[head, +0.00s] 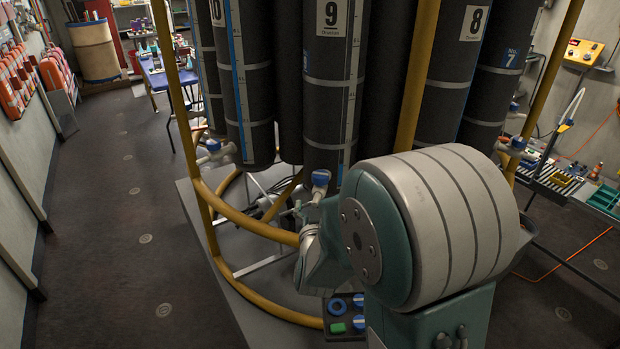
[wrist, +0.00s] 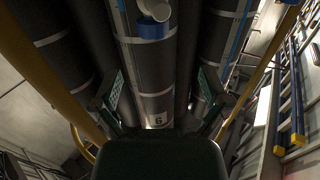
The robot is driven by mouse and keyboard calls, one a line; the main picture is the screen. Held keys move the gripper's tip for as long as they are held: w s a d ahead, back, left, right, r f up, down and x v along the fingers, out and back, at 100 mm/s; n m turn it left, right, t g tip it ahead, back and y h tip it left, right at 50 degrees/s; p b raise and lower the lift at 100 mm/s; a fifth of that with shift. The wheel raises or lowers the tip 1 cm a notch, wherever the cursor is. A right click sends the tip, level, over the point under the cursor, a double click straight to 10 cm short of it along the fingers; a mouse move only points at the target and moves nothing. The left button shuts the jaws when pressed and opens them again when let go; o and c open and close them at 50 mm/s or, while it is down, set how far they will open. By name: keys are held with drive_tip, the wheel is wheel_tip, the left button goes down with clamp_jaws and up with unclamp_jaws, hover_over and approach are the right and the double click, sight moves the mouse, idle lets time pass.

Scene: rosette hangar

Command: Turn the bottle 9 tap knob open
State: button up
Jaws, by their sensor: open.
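The bottle 9 (head: 325,115) is a tall dark cylinder with a white 9 label, behind my arm in the head view. Its tap has a blue knob (head: 321,178) at the bottle's lower end. The wrist view looks upside down: the label reads like a 6, and the pale tap with its blue knob (wrist: 153,28) is at the top. My gripper (wrist: 160,88) is open and empty, with one finger on each side of the bottle in that view. The knob is apart from the fingers.
A yellow tube frame (head: 260,229) rings the bottles, with uprights near the tap. Bottle 8 (head: 455,70) stands to the right and bottle 10 (head: 245,90) to the left. The left floor is clear.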

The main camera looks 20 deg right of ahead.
sight(320, 182)
drive_tip(key=w+d, duration=0.3)
drive_tip(key=shift+w+d, duration=0.1)
drive_tip(key=shift+w, duration=0.1)
drive_tip(key=x, duration=0.3)
drive_tip(key=a+x, duration=0.1)
drive_tip(key=x, duration=0.2)
drive_tip(key=shift+w+a, duration=0.1)
drive_tip(key=shift+w, duration=0.3)
drive_tip(key=shift+w+d, duration=0.1)
drive_tip(key=shift+d, duration=0.45)
drive_tip(key=c, duration=0.9)
drive_tip(key=shift+a, duration=0.2)
drive_tip(key=shift+c, duration=1.3)
